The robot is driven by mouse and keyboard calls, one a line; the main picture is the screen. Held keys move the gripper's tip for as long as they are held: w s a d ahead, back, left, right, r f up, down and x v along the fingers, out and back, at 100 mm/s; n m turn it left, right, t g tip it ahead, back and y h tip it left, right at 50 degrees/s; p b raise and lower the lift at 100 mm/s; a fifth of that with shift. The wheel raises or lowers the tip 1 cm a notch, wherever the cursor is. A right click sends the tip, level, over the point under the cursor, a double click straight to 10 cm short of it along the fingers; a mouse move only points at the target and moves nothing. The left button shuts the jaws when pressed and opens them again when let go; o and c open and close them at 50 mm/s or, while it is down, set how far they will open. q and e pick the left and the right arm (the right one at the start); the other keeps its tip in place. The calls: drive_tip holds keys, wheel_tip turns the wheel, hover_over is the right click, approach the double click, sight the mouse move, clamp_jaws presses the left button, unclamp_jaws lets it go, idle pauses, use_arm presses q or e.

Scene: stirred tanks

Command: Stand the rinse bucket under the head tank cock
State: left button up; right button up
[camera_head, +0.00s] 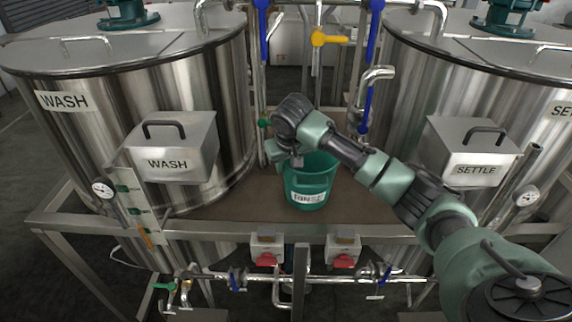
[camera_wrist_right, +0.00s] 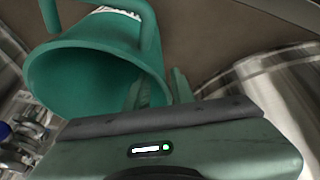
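The green rinse bucket (camera_head: 318,178), with a white label, stands upright on the brown deck between the two large tanks, near the front rail. My right gripper (camera_head: 286,150) reaches down at its left rim. In the right wrist view the bucket's open mouth (camera_wrist_right: 85,85) shows, and it looks empty. There the right gripper's fingers (camera_wrist_right: 161,92) stand on either side of the rim, with a gap between them. A yellow-handled cock (camera_head: 325,38) is on a vertical pipe above and behind the bucket; it may be the head tank cock. My left gripper is not in view.
The steel wash tank (camera_head: 215,95) stands left and the settle tank (camera_head: 400,100) right. Pipes with blue handles (camera_head: 368,105) rise behind the bucket. The front rail (camera_head: 200,229) carries red switches (camera_head: 265,259). The brown deck (camera_head: 235,207) is bare left of the bucket.

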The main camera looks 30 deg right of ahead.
drive_tip(key=shift+r, duration=0.15)
drive_tip(key=b+v, duration=0.4)
drive_tip(key=v, duration=0.8)
